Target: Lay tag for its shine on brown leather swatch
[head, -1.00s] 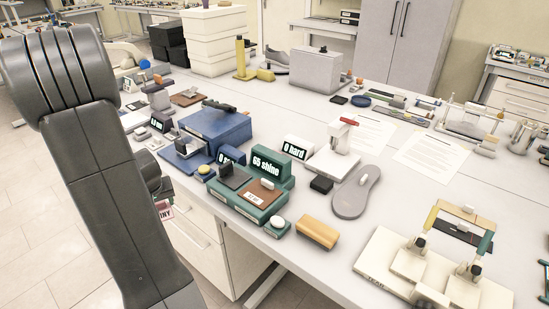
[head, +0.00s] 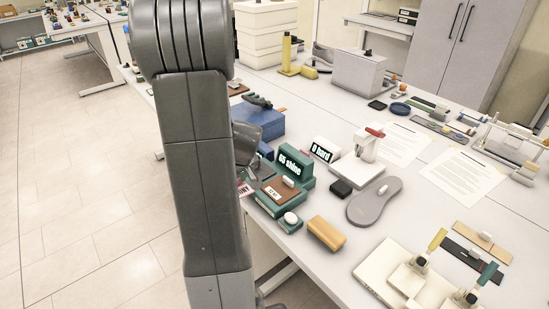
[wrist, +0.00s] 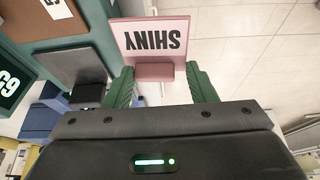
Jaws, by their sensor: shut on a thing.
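My gripper (wrist: 158,84) has green fingers and is shut on the pink base of a tag (wrist: 153,42). The tag's pale card reads SHINY, upside down in the wrist view. In the head view my arm hides the gripper, and part of the tag (head: 244,189) shows just left of the green shine meter (head: 296,168), whose display reads 65 shine. The brown leather swatch (head: 281,187) lies on the meter's base with a white label and a small white piece on it. In the wrist view the swatch (wrist: 25,20) is at the upper left, apart from the tag.
A green base with a white round button (head: 291,218) and a tan block (head: 326,233) stand near the table's front edge. A hardness tester (head: 357,165) and grey insole (head: 374,200) are to the right. Floor (wrist: 245,60) shows beneath the tag's right side.

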